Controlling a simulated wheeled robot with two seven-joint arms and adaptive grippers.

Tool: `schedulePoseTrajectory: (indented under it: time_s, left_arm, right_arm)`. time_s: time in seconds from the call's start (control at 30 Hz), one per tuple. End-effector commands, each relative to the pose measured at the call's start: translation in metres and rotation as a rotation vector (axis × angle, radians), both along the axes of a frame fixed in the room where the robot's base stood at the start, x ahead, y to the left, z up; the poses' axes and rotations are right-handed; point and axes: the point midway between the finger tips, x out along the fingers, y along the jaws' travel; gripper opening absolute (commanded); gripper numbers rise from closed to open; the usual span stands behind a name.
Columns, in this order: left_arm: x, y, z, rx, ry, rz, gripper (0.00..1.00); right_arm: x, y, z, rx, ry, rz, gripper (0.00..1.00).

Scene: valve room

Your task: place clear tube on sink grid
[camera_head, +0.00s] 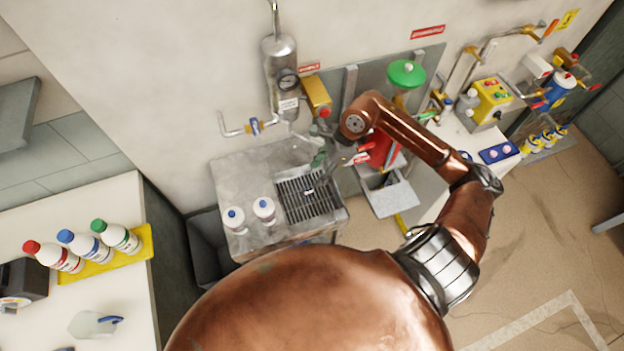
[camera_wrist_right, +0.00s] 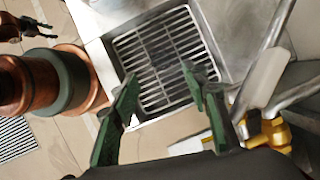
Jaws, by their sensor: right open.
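The sink grid (camera_head: 308,198) is a dark slatted grate set in the grey metal sink top. It also shows in the right wrist view (camera_wrist_right: 148,92). My right gripper (camera_head: 319,158) is above the back part of the grid, with green fingers. In the right wrist view the fingers (camera_wrist_right: 158,80) are spread apart with nothing between them. A small dark and pale mark shows on the grid in the head view. I cannot make out a clear tube for certain in either view.
Two white bottles with blue caps (camera_head: 264,209) stand left of the grid. A metal cylinder with a gauge (camera_head: 281,75) hangs on the wall behind. Bent pipes and a brass fitting (camera_wrist_right: 272,136) lie close right of my fingers. Several capped bottles stand on a yellow tray (camera_head: 140,250) at left.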

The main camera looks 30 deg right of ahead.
Motion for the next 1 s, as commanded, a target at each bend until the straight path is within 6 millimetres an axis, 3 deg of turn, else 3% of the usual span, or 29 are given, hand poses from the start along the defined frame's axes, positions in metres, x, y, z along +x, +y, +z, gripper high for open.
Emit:
schedulePoseTrajectory:
  time_s: [0.27, 1.0]
  left_arm:
    - [0.0, 0.0, -0.002, 0.0, 0.0, 0.0, 0.4]
    - [0.0, 0.0, -0.002, 0.0, 0.0, 0.0, 0.4]
  right_arm:
    - [-0.004, -0.008, 0.022, 0.0, 0.0, -0.001, 0.42]
    - [-0.004, -0.008, 0.023, 0.001, 0.0, 0.0, 0.42]
